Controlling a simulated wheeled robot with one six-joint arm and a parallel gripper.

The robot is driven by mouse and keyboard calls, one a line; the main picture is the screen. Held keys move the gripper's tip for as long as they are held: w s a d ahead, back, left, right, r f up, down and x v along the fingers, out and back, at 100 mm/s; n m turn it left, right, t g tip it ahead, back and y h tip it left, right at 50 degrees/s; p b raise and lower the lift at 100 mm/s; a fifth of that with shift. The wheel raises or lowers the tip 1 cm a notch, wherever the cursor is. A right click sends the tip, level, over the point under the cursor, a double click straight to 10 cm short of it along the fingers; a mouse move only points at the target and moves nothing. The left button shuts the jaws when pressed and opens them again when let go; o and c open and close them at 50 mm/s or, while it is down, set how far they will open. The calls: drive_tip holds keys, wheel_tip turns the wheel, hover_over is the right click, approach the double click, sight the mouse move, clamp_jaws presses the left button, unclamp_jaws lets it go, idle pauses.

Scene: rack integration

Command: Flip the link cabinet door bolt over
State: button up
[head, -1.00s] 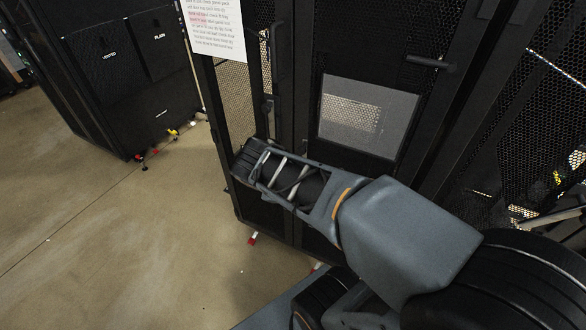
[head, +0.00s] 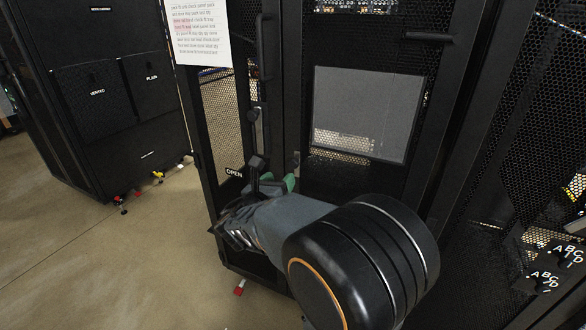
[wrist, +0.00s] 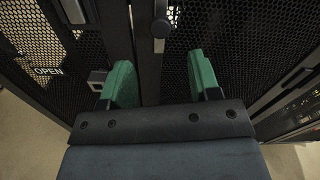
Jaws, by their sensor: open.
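The cabinet door (head: 222,110) is black mesh, with an "OPEN" label (head: 234,172) low on it. What looks like the door bolt, a dark part with a rounded knob (head: 254,115), sits along the door's edge strip. In the wrist view a dark knobbed part (wrist: 160,28) hangs at the top, beyond my fingertips and roughly in line with the gap between them. I cannot tell for sure that it is the same part. My gripper (wrist: 162,82) has green fingertips spread apart with nothing between them. In the head view my gripper (head: 276,182) is near the door edge, below the knob, partly hidden by my wrist.
A small metal bracket (wrist: 97,80) is close to the left fingertip. A long door handle (head: 265,45) and a paper sheet (head: 200,32) are higher up. A grey panel (head: 365,105) is on the neighbouring door. Open floor (head: 120,260) lies to the left.

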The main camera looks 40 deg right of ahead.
sight(293, 165)
drive_tip(key=x, duration=0.9)
drive_tip(key=shift+b, duration=0.35)
clamp_jaws()
